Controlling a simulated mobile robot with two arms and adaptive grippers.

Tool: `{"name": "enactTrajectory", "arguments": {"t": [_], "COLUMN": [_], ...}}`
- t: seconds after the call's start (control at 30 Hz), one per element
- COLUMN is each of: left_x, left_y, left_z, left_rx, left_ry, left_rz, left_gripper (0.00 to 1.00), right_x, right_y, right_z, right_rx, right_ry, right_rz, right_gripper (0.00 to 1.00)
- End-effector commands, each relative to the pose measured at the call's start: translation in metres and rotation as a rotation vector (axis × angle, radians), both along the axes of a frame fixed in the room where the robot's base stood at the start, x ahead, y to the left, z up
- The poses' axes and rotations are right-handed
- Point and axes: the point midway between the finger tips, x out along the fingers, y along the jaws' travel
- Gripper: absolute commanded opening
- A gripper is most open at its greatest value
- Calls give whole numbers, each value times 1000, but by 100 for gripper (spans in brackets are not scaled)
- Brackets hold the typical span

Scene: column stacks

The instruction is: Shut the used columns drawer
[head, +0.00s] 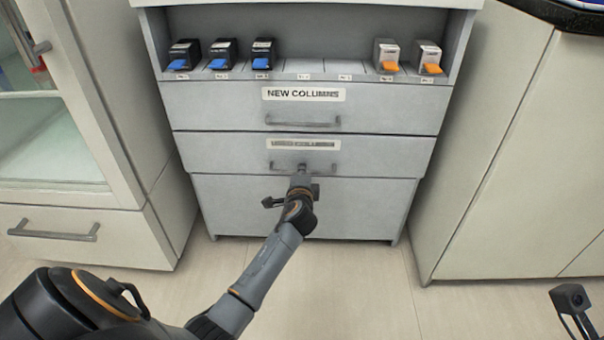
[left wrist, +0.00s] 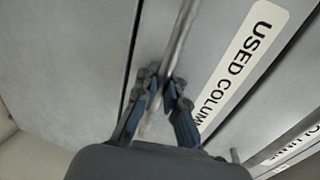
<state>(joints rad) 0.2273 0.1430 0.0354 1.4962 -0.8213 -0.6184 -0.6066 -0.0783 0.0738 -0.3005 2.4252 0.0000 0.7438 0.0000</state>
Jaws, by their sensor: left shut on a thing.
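The used columns drawer (head: 225,152) is the grey drawer under the new columns drawer in the head view. Its front looks flush or nearly flush with the cabinet; I cannot tell if a small gap is left. Its label (left wrist: 238,65) reads "USED COLUMN..." in the left wrist view. My left gripper (head: 302,171) is at the middle of the drawer front, shut on the bar handle (left wrist: 183,30). In the left wrist view its two fingers (left wrist: 168,95) close around the bar. Part of my right gripper (head: 570,312) shows at the lower right, away from the drawer.
The new columns drawer (head: 215,105) looks shut above. The shelf holds black boxes with blue tabs (head: 222,53) and light boxes with orange tabs (head: 387,55). Cabinets stand left (head: 85,235) and right (head: 490,170). The floor (head: 345,285) in front is clear.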

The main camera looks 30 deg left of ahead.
Motion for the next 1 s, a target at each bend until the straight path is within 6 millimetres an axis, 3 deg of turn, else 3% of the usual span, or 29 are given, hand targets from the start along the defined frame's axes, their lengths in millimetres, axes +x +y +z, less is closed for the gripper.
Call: {"name": "enactTrajectory", "arguments": {"t": [0.1, 0.47, 1.0], "left_x": [0, -4, -86], "left_y": [-1, -3, -53], "left_z": [1, 1, 20], "left_rx": [0, 0, -2], "left_ry": [-2, 0, 0], "left_rz": [-1, -1, -2], "left_gripper": [19, 19, 19], "right_x": [0, -2, -1], "right_y": [0, -1, 0], "right_z": [0, 2, 1], "right_rx": [0, 1, 0], "right_ry": [0, -7, -3], "right_rz": [0, -2, -1], "right_gripper": [42, 42, 42]}}
